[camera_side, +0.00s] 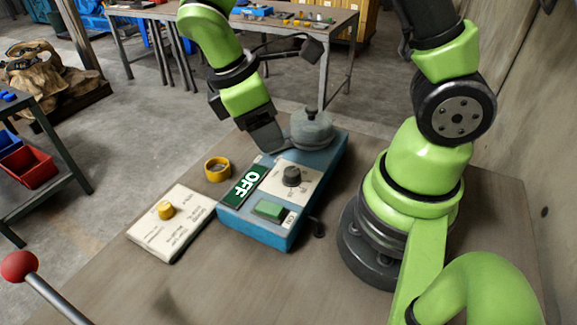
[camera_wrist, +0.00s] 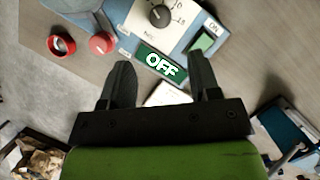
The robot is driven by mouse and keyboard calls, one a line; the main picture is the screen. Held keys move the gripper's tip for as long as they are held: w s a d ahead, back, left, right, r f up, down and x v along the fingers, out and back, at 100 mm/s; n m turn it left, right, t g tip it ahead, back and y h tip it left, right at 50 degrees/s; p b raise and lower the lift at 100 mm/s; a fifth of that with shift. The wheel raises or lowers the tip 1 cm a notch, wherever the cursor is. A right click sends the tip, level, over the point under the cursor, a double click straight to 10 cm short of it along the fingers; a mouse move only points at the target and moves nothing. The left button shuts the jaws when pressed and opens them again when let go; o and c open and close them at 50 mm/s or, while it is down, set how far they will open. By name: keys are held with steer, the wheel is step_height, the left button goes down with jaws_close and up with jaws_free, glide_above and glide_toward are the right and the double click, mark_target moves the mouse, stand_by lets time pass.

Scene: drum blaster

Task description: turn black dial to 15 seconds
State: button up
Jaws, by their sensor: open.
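The black dial (camera_side: 291,176) stands on the white face plate of a blue box (camera_side: 262,232). In the wrist view the dial (camera_wrist: 160,16) is near the top edge, with printed numbers to its right that look like 10 and 15. I cannot tell which mark it points to. My gripper (camera_side: 268,148) is above the far left part of the box, beside a grey lidded drum, apart from the dial. In the wrist view my gripper (camera_wrist: 158,62) has its two fingers spread with nothing between them; the dial lies beyond the fingertips.
A green OFF sign (camera_side: 248,186) and a green button (camera_side: 269,208) are on the box. The grey drum (camera_side: 311,130) rises at its far end. A yellow ring (camera_side: 217,169) and a white plate (camera_side: 172,226) with a yellow knob lie left. The front tabletop is clear.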

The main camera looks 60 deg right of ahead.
mark_target(290, 171)
steer(key=x, duration=1)
steer(key=shift+f, duration=0.3)
steer(key=c, duration=0.9)
